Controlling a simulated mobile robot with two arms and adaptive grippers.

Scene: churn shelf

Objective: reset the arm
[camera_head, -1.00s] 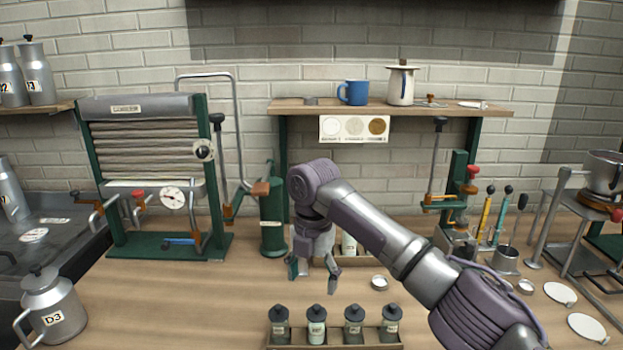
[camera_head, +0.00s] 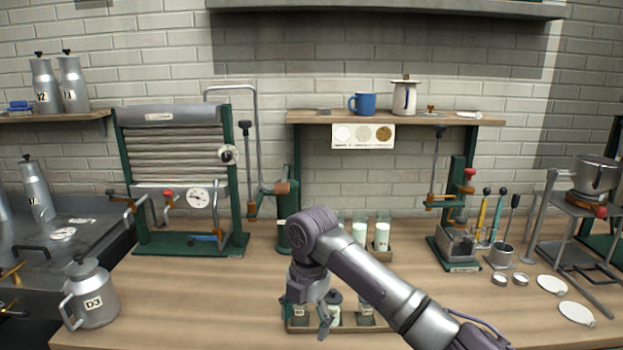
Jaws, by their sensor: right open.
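My right arm comes in from the lower right. My right gripper (camera_head: 307,318) points down with its fingers apart. Nothing shows between its fingers. In the picture it overlaps the front rack (camera_head: 345,329) of small dark-capped bottles and partly hides them. I cannot tell whether it touches any of them. My left gripper is not in view.
A can marked D3 (camera_head: 92,296) stands at the left. A roller machine (camera_head: 180,150) and a green-framed press (camera_head: 457,220) stand farther back. Bare counter (camera_head: 200,300) lies left of the front rack.

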